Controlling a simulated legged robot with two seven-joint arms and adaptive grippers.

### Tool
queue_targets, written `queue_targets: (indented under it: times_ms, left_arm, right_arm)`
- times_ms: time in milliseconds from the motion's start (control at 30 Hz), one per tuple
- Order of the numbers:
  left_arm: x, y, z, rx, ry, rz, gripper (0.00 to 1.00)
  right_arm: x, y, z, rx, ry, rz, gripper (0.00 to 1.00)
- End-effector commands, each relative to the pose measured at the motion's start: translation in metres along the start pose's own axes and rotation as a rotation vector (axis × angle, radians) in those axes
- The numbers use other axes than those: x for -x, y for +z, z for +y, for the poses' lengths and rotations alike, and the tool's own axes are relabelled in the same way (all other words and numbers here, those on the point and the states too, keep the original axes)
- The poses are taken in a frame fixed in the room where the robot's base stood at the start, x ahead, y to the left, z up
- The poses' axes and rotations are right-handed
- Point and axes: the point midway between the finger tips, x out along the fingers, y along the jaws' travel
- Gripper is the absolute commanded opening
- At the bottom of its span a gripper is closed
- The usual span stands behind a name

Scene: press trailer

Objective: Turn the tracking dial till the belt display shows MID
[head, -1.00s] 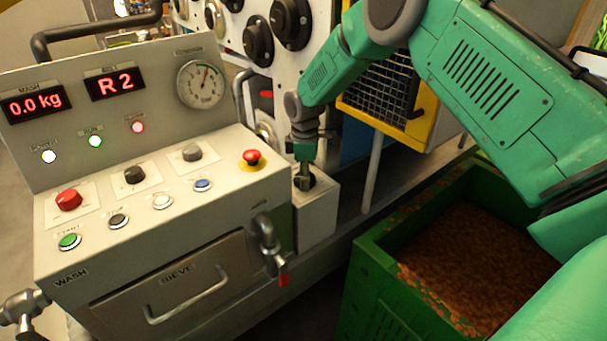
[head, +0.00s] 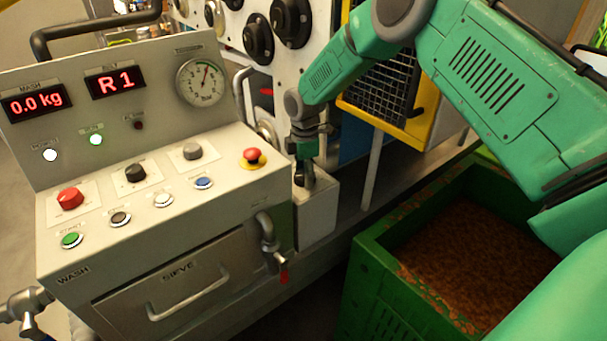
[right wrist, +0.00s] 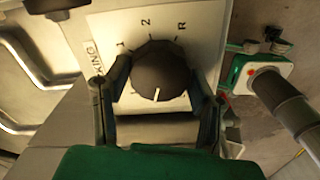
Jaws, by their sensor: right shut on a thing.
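The belt display (head: 115,83) on the upright panel reads R 1 in red. The tracking dial (right wrist: 157,75) is a dark round knob on a pale plate marked 1, 2 and R, with a white pointer line toward the bottom of the right wrist view. My right gripper (right wrist: 160,100) has a finger on each side of the knob and is shut on it. In the head view my right gripper (head: 304,172) reaches down onto the small pale box (head: 318,213) right of the console, mostly covering the dial. My left gripper is not in view.
The console has a red mushroom stop button (head: 253,157), several knobs and buttons, a mass display (head: 35,103) reading 0.0 kg and a round gauge (head: 200,82). A green crate (head: 372,262) of brown mash stands right of the box. A yellow-framed mesh guard (head: 380,75) is behind.

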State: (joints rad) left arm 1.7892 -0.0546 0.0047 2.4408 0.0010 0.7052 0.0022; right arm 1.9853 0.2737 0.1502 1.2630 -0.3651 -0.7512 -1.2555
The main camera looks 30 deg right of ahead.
Motion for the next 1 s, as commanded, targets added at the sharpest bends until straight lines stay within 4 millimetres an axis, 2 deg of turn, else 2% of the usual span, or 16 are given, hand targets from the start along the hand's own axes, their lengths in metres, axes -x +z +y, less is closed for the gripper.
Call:
queue_targets:
  times_ms: [67,100,167,733,867,1000]
  left_arm:
    - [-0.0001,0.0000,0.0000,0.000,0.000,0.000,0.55]
    - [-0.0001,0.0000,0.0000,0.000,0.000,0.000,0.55]
    - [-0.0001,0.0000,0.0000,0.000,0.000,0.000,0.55]
    - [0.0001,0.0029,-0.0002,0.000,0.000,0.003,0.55]
    - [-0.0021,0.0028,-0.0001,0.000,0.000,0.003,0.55]
    - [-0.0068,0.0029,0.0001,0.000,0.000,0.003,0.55]
  right_arm:
    - [-0.0004,0.0017,0.0007,-0.001,0.002,-0.002,0.21]
    - [-0.0004,0.0018,0.0007,-0.001,0.002,-0.002,0.53]
    - [-0.0003,0.0017,0.0008,-0.002,0.002,-0.002,0.71]
    - [0.0005,0.0000,-0.0002,-0.028,0.002,-0.001,0.71]
    - [0.0000,0.0001,-0.0001,-0.141,0.002,-0.002,0.71]
    - [-0.0007,0.0004,-0.0001,-0.358,0.003,-0.003,0.71]
